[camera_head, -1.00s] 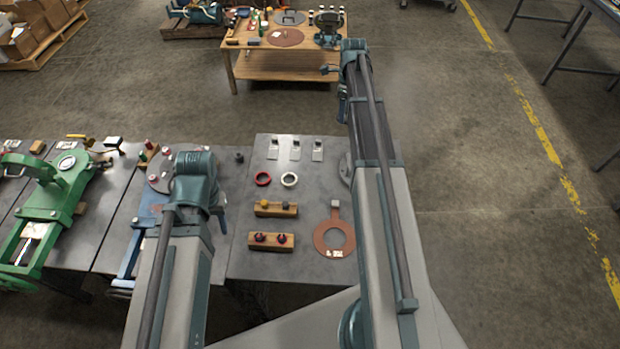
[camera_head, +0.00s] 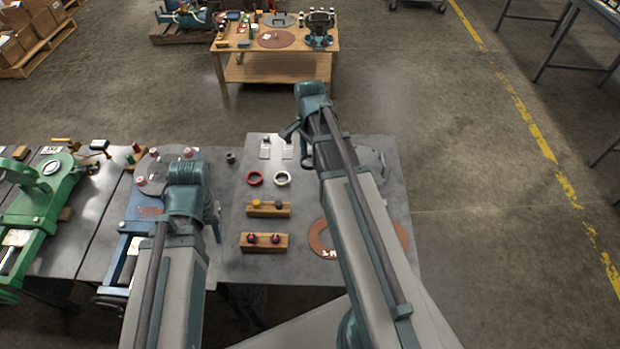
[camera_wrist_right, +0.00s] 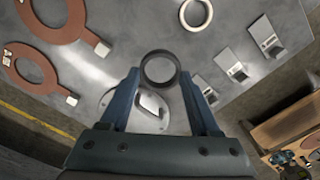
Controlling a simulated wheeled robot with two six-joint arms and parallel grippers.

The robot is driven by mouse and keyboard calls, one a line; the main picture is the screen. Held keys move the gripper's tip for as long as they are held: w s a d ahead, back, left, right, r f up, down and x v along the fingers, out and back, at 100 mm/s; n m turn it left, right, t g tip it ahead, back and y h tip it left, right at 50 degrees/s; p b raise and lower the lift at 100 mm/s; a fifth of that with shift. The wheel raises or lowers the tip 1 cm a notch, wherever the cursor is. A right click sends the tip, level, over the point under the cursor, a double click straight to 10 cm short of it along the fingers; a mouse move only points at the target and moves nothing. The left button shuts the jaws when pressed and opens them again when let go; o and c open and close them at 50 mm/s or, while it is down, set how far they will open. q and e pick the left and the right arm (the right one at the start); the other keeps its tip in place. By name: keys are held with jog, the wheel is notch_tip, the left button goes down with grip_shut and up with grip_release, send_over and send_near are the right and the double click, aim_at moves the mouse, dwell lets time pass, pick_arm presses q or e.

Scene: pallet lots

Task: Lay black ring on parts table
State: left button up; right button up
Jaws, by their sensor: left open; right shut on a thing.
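The black ring (camera_wrist_right: 158,69) is between the fingertips of my right gripper (camera_wrist_right: 160,82), which is shut on it. In the right wrist view the ring shows against the grey metal table (camera_wrist_right: 115,72); its height above the surface cannot be told.
A red ring (camera_head: 255,179) and a white ring (camera_head: 282,178) lie on the grey table. Two wooden blocks (camera_head: 268,209) (camera_head: 264,243) with knobs stand nearer. Brown flat gaskets (camera_head: 319,240) lie at right, partly behind my arm. A wooden table (camera_head: 275,70) stands farther back.

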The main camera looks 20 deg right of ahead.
aim_at(310, 181)
jog(key=shift+f+b, duration=3.95)
jog(key=shift+f, duration=0.5)
jog(key=shift+f, duration=0.25)
jog(key=o, duration=1.4)
jog(key=shift+r, duration=0.15)
jog(key=shift+c, duration=0.2)
jog(key=shift+r, duration=0.15)
notch_tip(310, 181, up, 12)
jog(key=p, duration=1.2)
jog(key=s+a+n, duration=0.7)
jog(key=a+n, duration=0.3)
jog(key=s+a+n+h, duration=0.1)
jog(key=s+a+n, duration=0.5)
jog(key=a+n, duration=0.3)
jog(key=shift+s+a+n, duration=0.35)
jog(key=shift+a+n, duration=0.05)
jog(key=shift+a, duration=0.8)
